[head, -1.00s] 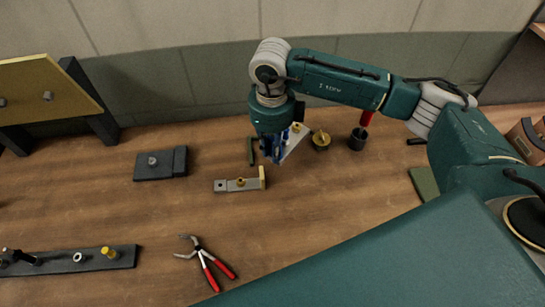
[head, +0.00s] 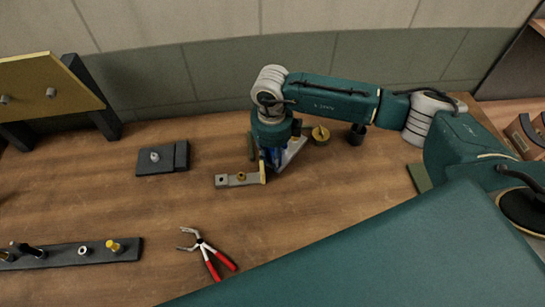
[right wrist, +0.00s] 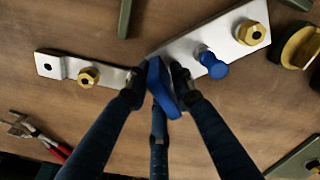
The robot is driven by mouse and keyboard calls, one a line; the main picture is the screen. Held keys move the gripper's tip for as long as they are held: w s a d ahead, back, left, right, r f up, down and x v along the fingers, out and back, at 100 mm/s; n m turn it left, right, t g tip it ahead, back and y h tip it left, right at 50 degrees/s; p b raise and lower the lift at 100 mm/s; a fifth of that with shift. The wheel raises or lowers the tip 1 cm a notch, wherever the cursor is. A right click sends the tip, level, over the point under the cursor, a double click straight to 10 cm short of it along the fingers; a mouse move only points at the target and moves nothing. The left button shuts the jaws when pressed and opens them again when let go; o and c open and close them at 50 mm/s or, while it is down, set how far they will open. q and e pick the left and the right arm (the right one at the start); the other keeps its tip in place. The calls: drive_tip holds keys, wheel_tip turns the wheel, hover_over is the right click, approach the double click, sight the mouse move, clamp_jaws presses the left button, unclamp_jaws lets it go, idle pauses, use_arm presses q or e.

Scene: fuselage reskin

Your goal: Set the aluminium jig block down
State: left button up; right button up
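The aluminium jig block (head: 293,150) is a pale metal plate at the back middle of the bench, partly hidden by my right arm in the head view. In the right wrist view the jig block (right wrist: 196,48) carries a brass nut and a blue knob. My right gripper (right wrist: 158,88) points down at its near end, its fingers closed on a blue piece that appears to belong to the block. The block's near end is close beside a grey bar (head: 228,181) with a brass nut. I cannot tell whether the block touches the bench. My left gripper is not in view.
Red-handled pliers (head: 209,252) lie in front. A dark block (head: 160,158) is at left, and a dark rail (head: 70,257) at front left. A brass piece (head: 320,135) and a dark cup (head: 357,134) stand right of the block.

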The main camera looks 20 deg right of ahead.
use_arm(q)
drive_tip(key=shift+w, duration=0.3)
use_arm(e)
drive_tip(key=shift+o, duration=0.6)
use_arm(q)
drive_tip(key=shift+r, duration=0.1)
use_arm(e)
drive_tip(key=shift+r+p, duration=0.25)
drive_tip(key=shift+p, duration=0.05)
wheel_tip(320, 180, up, 10)
drive_tip(key=b, duration=0.4)
drive_tip(key=shift+r, duration=0.2)
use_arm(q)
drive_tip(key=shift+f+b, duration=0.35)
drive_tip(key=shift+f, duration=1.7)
use_arm(e)
drive_tip(key=shift+r, duration=0.7)
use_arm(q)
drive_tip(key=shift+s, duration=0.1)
